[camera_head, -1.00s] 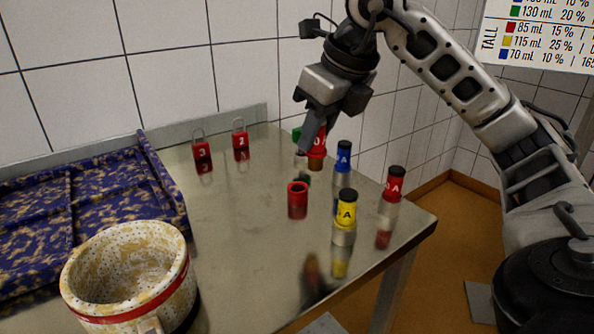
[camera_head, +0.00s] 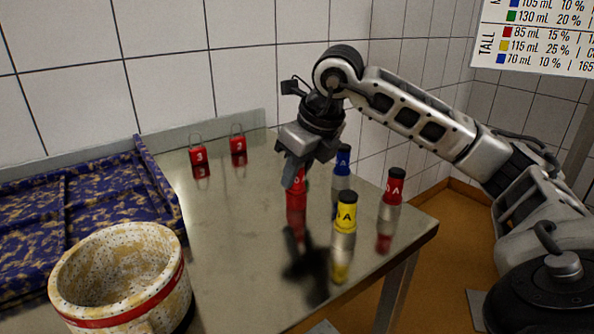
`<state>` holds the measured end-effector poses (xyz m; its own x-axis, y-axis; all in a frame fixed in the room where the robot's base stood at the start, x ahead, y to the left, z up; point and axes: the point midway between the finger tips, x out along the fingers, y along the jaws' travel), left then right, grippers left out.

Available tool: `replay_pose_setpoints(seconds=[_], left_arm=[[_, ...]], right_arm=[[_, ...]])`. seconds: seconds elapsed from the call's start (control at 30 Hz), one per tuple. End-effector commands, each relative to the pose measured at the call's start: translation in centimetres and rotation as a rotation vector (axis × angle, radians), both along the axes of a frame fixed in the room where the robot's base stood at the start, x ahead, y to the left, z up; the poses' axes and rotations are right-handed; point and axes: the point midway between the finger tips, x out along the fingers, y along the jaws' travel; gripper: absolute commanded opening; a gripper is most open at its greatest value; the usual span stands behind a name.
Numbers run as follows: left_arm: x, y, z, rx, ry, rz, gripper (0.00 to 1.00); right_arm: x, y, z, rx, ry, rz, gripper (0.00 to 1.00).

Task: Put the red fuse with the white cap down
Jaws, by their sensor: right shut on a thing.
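My right gripper (camera_head: 294,178) points down over the table and is shut on a red fuse (camera_head: 299,183) with white lettering. The fuse's upper end is hidden by the jaws, so its white cap does not show. My left gripper is not in view.
Two red padlocks (camera_head: 198,156) (camera_head: 238,146) stand at the back. A blue patterned tray (camera_head: 110,180) and speckled mug (camera_head: 125,275) are at left.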

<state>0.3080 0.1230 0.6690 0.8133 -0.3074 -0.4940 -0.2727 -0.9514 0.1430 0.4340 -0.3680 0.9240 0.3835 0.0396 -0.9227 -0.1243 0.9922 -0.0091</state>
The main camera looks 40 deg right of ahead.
Motion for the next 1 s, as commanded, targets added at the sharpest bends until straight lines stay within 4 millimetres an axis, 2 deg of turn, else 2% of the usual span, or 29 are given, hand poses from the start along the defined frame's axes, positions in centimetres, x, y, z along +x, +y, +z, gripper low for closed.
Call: replay_pose_setpoints(seconds=[0.17,0.2,0.27,0.53,0.67,0.77,1.0], left_arm=[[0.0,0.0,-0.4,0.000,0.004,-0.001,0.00],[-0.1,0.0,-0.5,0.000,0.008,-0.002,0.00],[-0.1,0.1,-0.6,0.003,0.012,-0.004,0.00],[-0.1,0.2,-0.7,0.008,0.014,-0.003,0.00],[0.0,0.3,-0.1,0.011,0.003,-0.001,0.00],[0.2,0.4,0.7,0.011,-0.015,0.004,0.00],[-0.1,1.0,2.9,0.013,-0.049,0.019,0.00]], right_arm=[[0.0,0.0,-0.3,0.000,0.000,0.000,0.02],[0.0,0.0,-0.3,0.000,0.000,0.000,0.30],[0.0,0.0,-0.3,0.000,0.000,0.000,0.46],[0.0,0.0,-0.2,0.000,0.000,0.000,0.46],[-0.1,0.0,0.5,0.000,-0.002,0.000,0.46],[-0.6,-0.1,2.0,0.000,-0.003,0.000,0.46],[-2.7,-0.3,7.0,0.001,-0.005,0.000,0.46]])
